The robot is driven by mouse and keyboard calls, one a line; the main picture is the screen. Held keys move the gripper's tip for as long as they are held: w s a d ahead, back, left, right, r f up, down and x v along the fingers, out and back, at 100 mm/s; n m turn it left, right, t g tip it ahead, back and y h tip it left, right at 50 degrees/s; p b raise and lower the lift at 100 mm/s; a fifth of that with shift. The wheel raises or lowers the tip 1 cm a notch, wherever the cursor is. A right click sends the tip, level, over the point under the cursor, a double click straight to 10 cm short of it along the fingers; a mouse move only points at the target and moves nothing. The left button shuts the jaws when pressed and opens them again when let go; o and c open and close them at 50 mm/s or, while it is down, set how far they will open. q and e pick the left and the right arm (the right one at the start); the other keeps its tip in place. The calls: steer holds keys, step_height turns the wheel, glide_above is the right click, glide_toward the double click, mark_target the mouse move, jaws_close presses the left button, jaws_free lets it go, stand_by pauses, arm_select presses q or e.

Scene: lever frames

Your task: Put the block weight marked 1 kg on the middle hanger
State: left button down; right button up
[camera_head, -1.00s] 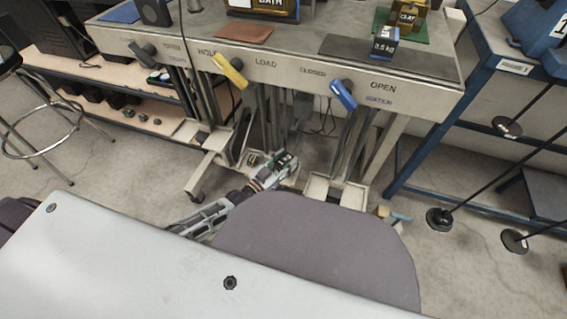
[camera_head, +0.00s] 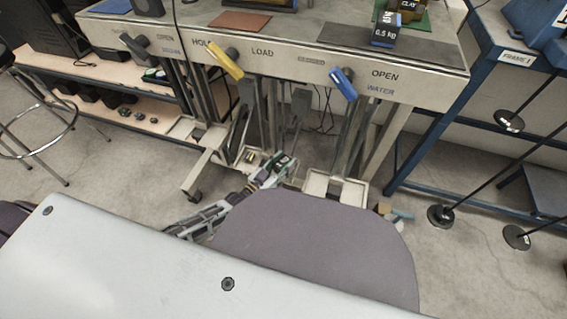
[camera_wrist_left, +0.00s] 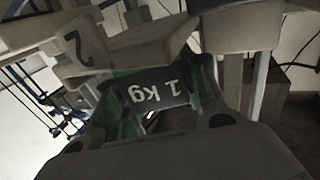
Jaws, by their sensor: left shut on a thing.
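The 1 kg block weight (camera_wrist_left: 155,92) is dark with green sides. Its lettering appears upside down in the left wrist view. My left gripper (camera_head: 279,170) is shut on it, low in front of the bench in the head view. Three hangers show at the right of the head view as dark rods ending in round discs: an upper one (camera_head: 508,122), a lower left one (camera_head: 440,216) and a lower right one (camera_head: 516,238). Their upper ends are out of frame. My left gripper is well to the left of them. My right gripper does not show.
A bench (camera_head: 300,66) with a yellow lever (camera_head: 226,60) and a blue lever (camera_head: 343,84) stands ahead. A 0.5 kg block (camera_head: 384,32) sits on it. A blue frame (camera_head: 430,135) stands at right. A pale panel (camera_head: 130,265) fills the lower left.

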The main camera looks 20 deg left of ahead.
arm_select(q)
steer(key=c, duration=1.2)
jaws_free()
steer(key=shift+o, duration=0.4)
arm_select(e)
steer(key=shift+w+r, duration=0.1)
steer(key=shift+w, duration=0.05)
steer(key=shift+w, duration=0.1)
arm_select(q)
steer(key=shift+r, duration=0.1)
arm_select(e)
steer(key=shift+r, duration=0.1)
arm_select(q)
steer(key=p+v, duration=0.4)
steer(key=v, duration=0.8)
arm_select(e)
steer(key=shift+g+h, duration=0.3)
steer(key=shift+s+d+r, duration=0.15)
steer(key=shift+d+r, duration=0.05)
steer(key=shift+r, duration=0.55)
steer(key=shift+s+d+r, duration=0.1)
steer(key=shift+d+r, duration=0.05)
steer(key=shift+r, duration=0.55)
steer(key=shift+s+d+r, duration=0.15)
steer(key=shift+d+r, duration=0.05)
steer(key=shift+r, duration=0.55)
arm_select(q)
steer(key=shift+d, duration=0.1)
